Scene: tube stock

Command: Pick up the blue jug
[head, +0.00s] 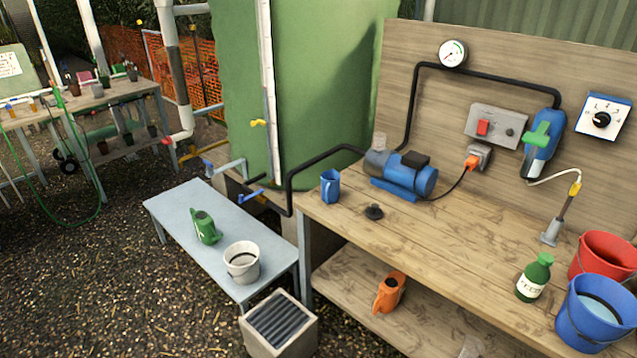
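The blue jug (330,187) stands upright on the wooden workbench (440,245), near its left end. Its handle is on the left side. It is just left of the blue pump and below a black pipe. Nothing touches it that I can see. My gripper is not in view.
A blue pump (404,176) and a small black knob-like part (374,211) are near the jug. A green bottle (535,277), red bucket (602,256) and blue bucket (597,312) stand at right. A grey low table (185,215) holds a green jug (205,227) and white bucket (242,262).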

